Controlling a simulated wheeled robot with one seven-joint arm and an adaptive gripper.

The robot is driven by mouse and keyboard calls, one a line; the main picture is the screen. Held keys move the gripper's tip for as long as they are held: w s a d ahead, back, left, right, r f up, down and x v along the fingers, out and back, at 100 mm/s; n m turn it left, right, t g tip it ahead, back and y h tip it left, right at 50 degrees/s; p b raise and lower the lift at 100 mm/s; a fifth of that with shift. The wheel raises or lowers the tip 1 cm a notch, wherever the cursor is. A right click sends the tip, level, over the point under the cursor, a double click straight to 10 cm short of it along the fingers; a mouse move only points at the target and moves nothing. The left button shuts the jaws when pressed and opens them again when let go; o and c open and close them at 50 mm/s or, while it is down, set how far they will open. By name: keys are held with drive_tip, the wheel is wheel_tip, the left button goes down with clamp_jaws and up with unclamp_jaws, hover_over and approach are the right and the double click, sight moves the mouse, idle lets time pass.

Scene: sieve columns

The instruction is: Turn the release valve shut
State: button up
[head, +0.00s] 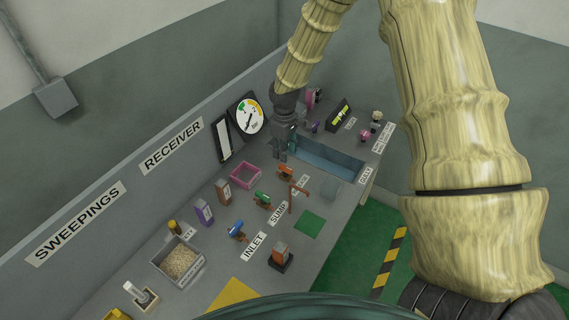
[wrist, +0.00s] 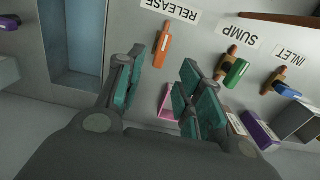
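The release valve has an orange handle (head: 286,173) on the bench, beside the RELEASE label, which is partly hidden in the head view. In the wrist view the orange handle (wrist: 162,45) lies just below the label (wrist: 171,10), running nearly up and down the picture. My gripper (head: 282,154) is above the bench, behind the valve and close to the blue basin. In the wrist view my gripper (wrist: 163,66) is open and empty, its fingers on either side with the handle ahead between them, apart from it.
A green SUMP valve (head: 262,199) and a blue INLET valve (head: 237,231) stand in the same row. A pink tray (head: 245,177) lies behind them. A blue basin (head: 328,160) is right of the gripper. A brown upright post (head: 293,197) stands near the release valve.

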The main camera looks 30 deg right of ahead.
sight(284, 166)
drive_tip(key=shift+f+p, duration=0.4)
drive_tip(key=shift+f, duration=3.2)
clamp_jaws()
